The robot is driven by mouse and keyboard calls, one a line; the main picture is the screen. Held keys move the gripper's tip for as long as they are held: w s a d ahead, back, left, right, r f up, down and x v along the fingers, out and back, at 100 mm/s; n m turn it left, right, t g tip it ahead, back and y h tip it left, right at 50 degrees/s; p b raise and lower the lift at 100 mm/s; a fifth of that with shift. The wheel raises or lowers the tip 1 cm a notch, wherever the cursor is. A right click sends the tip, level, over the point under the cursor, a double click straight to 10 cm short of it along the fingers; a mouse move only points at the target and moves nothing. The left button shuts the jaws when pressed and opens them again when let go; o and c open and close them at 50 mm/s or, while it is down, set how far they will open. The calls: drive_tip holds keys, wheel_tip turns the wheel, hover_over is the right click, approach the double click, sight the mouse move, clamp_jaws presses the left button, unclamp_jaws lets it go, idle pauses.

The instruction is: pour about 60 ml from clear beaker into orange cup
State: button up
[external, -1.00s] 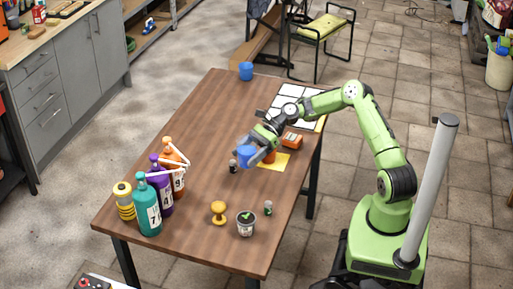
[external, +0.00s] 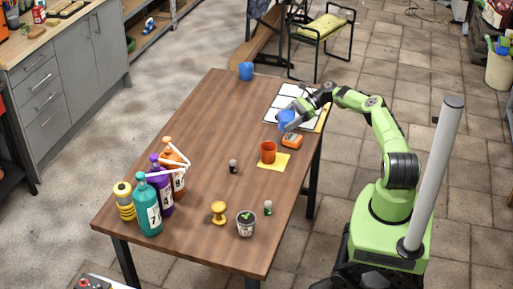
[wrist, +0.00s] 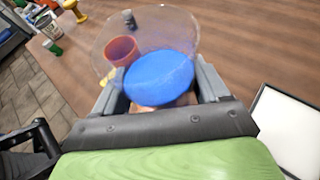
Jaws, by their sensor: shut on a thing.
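The clear beaker (wrist: 187,31) holds blue liquid (wrist: 160,78). It also shows in the external view (external: 286,119), near the white panelled board. My gripper (external: 292,124) is shut on the beaker, with a finger on each side of it in the wrist view (wrist: 165,98). The orange cup (external: 267,152) stands upright on a yellow mat (external: 276,164), left of and nearer the camera than the beaker. In the wrist view the orange cup (wrist: 121,50) shows through the beaker's clear wall. The level inside the cup cannot be told.
An orange device (external: 292,141) lies between the cup and the board (external: 306,110). Several bottles (external: 149,212) are at left.

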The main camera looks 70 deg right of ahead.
sight(287, 118)
drive_tip(key=shift+s+d, duration=0.1)
drive_tip(key=shift+r+p, duration=0.15)
drive_tip(key=shift+p, duration=0.2)
drive_tip(key=shift+a+r+h+p, duration=0.2)
drive_tip(key=shift+a+h+p, duration=0.1)
drive_tip(key=shift+p, duration=0.45)
drive_tip(key=shift+a+r+n+g+h+p, duration=0.15)
drive_tip(key=shift+n+g+h+p, duration=0.3)
drive_tip(key=shift+p, duration=0.45)
drive_tip(key=shift+a+h+p, duration=0.25)
drive_tip(key=shift+h+p, duration=0.2)
drive_tip(key=shift+p, duration=0.1)
drive_tip(key=shift+w+a+n+g+h, duration=0.3)
drive_tip(key=shift+a+n+g+h, duration=0.2)
drive_tip(key=shift+h, duration=0.3)
drive_tip(key=shift+w+a+n+g+h+b, duration=0.15)
drive_tip(key=shift+a+n+g+h+b, duration=0.15)
drive_tip(key=shift+a+h+b, duration=0.65)
drive_tip(key=shift+d+f+n+g+h+b, duration=0.1)
drive_tip(key=shift+f+n+g+h+b, duration=0.15)
drive_tip(key=shift+h+b, duration=0.8)
drive_tip(key=shift+d+f+n+g+h+b, duration=0.1)
drive_tip(key=shift+f+g+h+b, duration=0.25)
drive_tip(key=shift+b, duration=1.25)
drive_tip(key=shift+a+f+n+h+b, duration=0.15)
drive_tip(key=shift+n+h+b, duration=0.15)
drive_tip(key=shift+h+b, duration=1.05)
